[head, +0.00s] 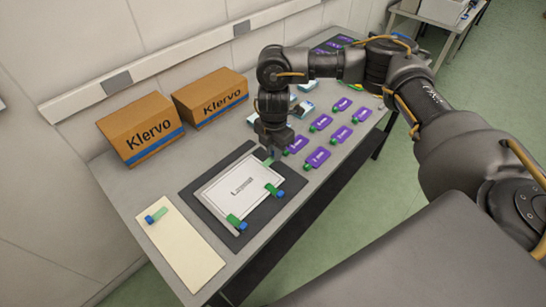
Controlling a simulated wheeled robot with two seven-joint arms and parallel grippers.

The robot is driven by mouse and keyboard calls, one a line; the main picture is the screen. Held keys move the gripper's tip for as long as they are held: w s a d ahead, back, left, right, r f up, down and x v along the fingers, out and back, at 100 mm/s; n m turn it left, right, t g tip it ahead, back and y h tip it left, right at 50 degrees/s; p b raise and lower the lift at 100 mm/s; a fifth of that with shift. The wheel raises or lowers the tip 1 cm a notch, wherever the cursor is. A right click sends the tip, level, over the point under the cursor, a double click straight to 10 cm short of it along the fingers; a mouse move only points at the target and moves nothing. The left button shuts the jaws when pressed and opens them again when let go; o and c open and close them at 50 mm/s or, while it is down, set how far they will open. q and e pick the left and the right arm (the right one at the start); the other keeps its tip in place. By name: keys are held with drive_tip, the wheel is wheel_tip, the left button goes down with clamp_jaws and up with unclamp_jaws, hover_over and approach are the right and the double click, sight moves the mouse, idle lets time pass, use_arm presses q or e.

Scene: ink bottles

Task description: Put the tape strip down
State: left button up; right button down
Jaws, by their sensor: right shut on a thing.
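My right gripper (269,150) points down at the far corner of a white printed rectangle (225,193) on a dark mat (262,212). It is shut on a small tape strip (268,161), mostly hidden by the fingers; a bit of green shows below them. I cannot tell whether this strip touches the white rectangle. Two other green and blue tape strips lie on the rectangle's edges, one at its near corner (236,222) and one at its right side (274,190). Another strip (156,215) lies on a cream board (190,259). My left gripper is out of view.
Several purple items with green ends (317,157) lie right of the mat. Small white and teal packs (305,108) lie behind my gripper, partly hidden. Two Klervo cartons (139,128) (211,97) stand along the wall. Bare grey table shows between cartons and mat.

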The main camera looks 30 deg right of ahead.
sight(273, 157)
wheel_tip(273, 157, down, 4)
drive_tip(key=shift+w+r, duration=0.1)
drive_tip(key=shift+r, duration=0.15)
drive_tip(key=c, duration=1.8)
unclamp_jaws()
drive_tip(key=shift+f, duration=0.1)
drive_tip(key=o, duration=0.5)
drive_tip(key=shift+r, duration=0.3)
wheel_tip(273, 157, up, 12)
drive_tip(key=shift+f, duration=0.1)
